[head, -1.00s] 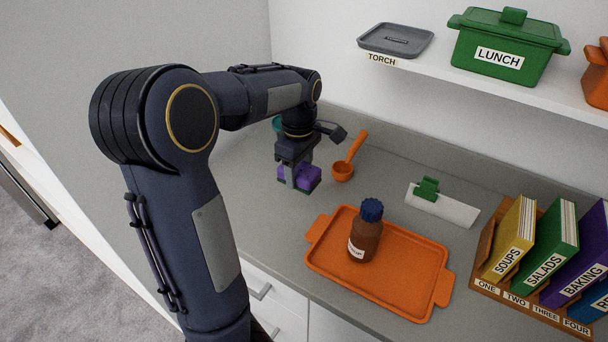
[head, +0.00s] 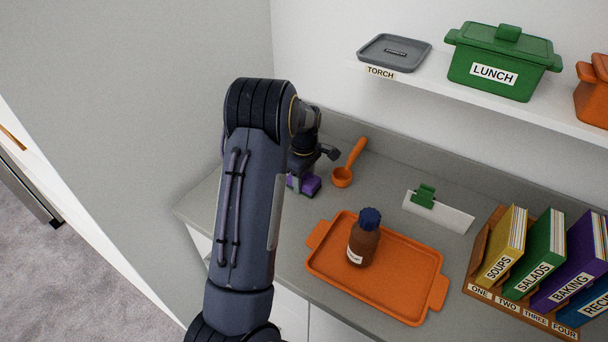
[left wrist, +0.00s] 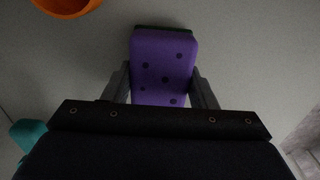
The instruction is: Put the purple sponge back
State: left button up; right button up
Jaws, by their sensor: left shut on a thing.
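The purple sponge (head: 311,184) shows in the head view at the back left of the counter, partly hidden by my left arm. In the left wrist view the purple sponge (left wrist: 163,66) has dark spots on its face and a dark strip along its far edge. My left gripper (left wrist: 162,88) is shut on it, one finger on each side. In the head view my left gripper (head: 300,180) is mostly behind my arm. I cannot tell whether the sponge touches the counter. My right gripper is not in view.
An orange scoop (head: 343,176) lies just right of the sponge. An orange tray (head: 412,296) with a brown bottle (head: 364,240) stands nearer. A teal thing (left wrist: 28,134) shows at the wrist view's left. A shelf (head: 480,94) is above; labelled books (head: 542,254) stand at right.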

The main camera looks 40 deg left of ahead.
pick_arm(q)
jog(key=shift+f, duration=0.1)
jog(key=shift+f+b, duration=0.25)
jog(key=shift+b, duration=0.05)
jog(key=o, duration=0.9)
jog(key=shift+o, duration=0.2)
jog(key=shift+r, duration=0.1)
